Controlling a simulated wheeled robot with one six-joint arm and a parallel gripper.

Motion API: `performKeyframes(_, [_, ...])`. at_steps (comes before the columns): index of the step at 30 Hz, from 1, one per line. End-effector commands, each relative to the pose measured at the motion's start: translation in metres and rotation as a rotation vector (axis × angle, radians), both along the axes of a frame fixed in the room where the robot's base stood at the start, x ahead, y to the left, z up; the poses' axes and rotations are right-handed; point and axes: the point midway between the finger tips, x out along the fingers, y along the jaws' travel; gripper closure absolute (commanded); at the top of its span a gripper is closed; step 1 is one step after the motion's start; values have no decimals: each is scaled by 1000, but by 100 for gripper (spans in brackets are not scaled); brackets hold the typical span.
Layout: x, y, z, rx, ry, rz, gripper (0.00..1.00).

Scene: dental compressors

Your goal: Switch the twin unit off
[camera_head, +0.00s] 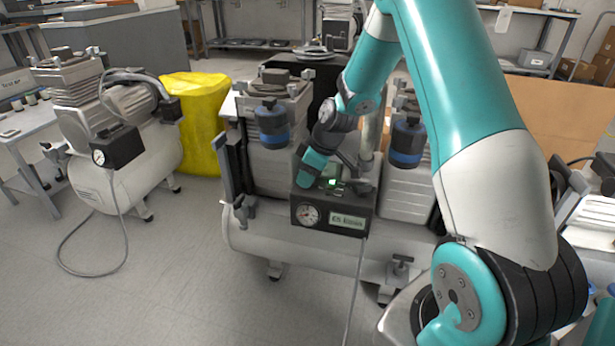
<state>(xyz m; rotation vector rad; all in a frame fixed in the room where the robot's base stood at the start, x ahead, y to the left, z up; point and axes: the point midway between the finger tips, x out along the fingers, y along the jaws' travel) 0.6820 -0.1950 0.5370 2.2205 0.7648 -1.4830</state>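The twin unit (290,243) stands in the middle of the view: two compressor heads on one long pale tank. Its black control box (331,211) is at the front, with a round gauge (308,215) and a small label on its face. A small green-lit spot (332,183) shows on top of the box. My gripper (328,181) is at the top of the box, close to the green spot. My arm comes down from the upper right. The fingers are small and partly hidden, so I cannot tell their opening or whether they touch the switch.
A single compressor (130,165) with its own gauge box stands at left, its cable looping on the floor. A yellow-covered object (197,122) stands between the units. Another cable hangs from the twin unit's box. Open floor (170,290) lies at front left.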

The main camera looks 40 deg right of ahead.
Motion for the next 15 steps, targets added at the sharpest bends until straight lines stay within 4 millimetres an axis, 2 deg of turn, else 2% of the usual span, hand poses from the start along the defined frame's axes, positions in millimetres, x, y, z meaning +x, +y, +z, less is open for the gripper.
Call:
performKeyframes(5, [0, 0, 0, 0, 0, 0, 61])
performKeyframes(10, [0, 0, 1, 0, 0, 0, 100])
performKeyframes(15, [0, 0, 1, 0, 0, 1, 100])
